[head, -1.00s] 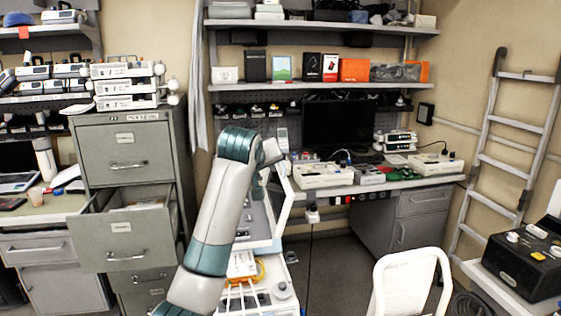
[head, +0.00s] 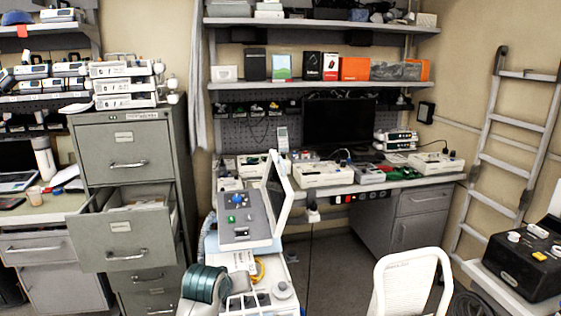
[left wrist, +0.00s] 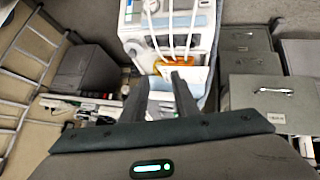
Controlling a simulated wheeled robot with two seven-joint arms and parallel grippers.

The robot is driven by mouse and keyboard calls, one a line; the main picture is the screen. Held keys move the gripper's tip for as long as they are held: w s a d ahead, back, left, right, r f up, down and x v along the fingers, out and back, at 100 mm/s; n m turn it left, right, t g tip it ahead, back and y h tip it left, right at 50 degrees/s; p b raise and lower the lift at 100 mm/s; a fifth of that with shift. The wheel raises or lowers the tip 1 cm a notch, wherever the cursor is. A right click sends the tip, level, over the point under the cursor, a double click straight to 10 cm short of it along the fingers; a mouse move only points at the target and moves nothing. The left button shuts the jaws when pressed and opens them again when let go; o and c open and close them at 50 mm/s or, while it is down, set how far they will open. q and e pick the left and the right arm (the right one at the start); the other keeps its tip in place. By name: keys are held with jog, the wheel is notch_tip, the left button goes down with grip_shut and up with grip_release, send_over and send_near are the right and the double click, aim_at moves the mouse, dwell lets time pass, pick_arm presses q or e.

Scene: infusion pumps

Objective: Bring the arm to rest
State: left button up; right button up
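My left arm shows only as a grey and teal link at the bottom of the head view, and its gripper is out of that view. In the left wrist view my left gripper (left wrist: 159,84) has its two dark fingers apart, with nothing between them. Beyond the fingers lies a white cart (left wrist: 128,22) with white tubes and an orange item. In the head view the same cart carries a grey sloped panel (head: 236,227) and a tilted screen (head: 278,190). My right gripper is in neither view.
A grey filing cabinet (head: 128,145) with one drawer (head: 121,241) pulled out stands left. Stacked pumps (head: 125,86) sit on it. A workbench (head: 350,188) holds devices and a monitor (head: 339,123). A white chair (head: 410,265), ladder (head: 519,132) and black device (head: 527,258) are right.

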pick_arm(q)
jog(key=s+a+f+m+g, duration=0.1)
jog(key=s+a+f, duration=0.2)
jog(key=s+f, duration=0.55)
jog(key=s+a+f+m+g, duration=0.15)
jog(key=s+f, duration=0.25)
jog(key=s, duration=0.9)
jog(key=s+a+f+g, duration=0.1)
jog(key=s+a+f, duration=0.3)
jog(key=s+f, duration=0.45)
jog(key=s+a+r+m+g+y, duration=0.1)
jog(key=s+a+m, duration=0.1)
jog(key=s, duration=1.4)
notch_tip(320, 180, down, 28)
jog(key=s+g, duration=0.1)
jog(key=g, duration=0.1)
jog(key=s+a+f, duration=0.3)
jog(key=s+f, duration=1.5)
jog(key=shift+f+g+b, duration=0.15)
jog(key=shift+g+b, duration=0.2)
jog(key=shift+g, duration=0.1)
